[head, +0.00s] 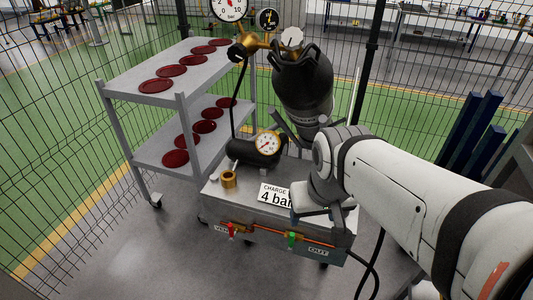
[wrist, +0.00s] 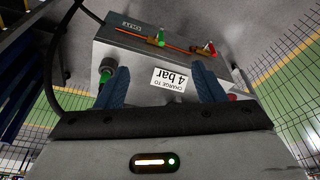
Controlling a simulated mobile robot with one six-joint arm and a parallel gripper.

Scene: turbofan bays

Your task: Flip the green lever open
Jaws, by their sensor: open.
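The green lever (head: 292,240) is small and sits on the copper pipe along the front of a grey metal box, left of the OUT label (head: 318,252). It appears to stand crosswise to the pipe. In the wrist view, where the box looks upside down, the green lever (wrist: 160,38) shows beyond the fingers, apart from them. My gripper (wrist: 159,70) is open and empty, its two blue fingers framing the CHARGE TO 4 bar label. In the head view my wrist hangs over the box's right part, and the fingertips are hard to make out.
A red lever (head: 231,230) sits on the same pipe, to the left. A gauge (head: 267,143), a brass fitting (head: 229,179) and a black bottle (head: 303,85) stand on or above the box. A grey shelf cart (head: 182,118) stands left. Floor in front is clear.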

